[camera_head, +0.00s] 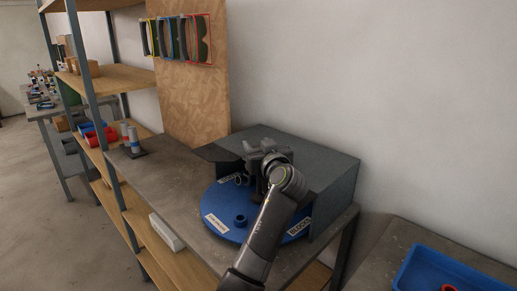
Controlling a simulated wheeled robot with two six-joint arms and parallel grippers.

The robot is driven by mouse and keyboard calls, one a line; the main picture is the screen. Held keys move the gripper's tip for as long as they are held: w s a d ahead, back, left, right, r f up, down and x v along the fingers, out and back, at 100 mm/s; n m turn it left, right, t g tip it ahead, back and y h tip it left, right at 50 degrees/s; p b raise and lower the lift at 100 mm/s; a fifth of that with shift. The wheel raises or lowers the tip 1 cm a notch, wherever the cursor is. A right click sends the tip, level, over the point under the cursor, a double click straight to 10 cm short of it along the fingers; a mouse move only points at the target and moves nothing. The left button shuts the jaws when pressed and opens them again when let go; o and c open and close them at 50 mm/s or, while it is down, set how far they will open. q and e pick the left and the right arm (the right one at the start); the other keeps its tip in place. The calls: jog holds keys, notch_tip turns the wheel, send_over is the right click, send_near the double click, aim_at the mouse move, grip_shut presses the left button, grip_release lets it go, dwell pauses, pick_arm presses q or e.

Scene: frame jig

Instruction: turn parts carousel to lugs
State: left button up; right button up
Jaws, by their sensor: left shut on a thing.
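The parts carousel (226,205) is a round blue disc on the grey bench, partly under a grey box-like hood. White labels show at its left front, right and back left; the right one seems to read "BLOCKS", and the others are too small to read surely. A small blue round part (240,221) sits on the disc, and a ring-like part (241,180) lies farther back. My left gripper (258,183) is over the disc, shut on a dark upright piece that looks like the carousel's handle. My arm hides the disc's middle and front right. My right gripper is out of view.
The grey hood (335,185) stands behind and right of the disc. A shelf rack (110,80) rises at left. A blue tray (460,272) sits on another bench at lower right.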

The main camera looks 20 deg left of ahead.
pick_arm(q)
jog(key=o, duration=1.4)
jog(key=b+v, duration=0.1)
jog(key=v, duration=0.5)
jog(key=shift+s+d+f+b, duration=0.1)
jog(key=shift+s+d+b, duration=0.15)
jog(key=shift+b, duration=0.1)
jog(key=shift+s+d, duration=0.25)
jog(key=shift+s, duration=0.05)
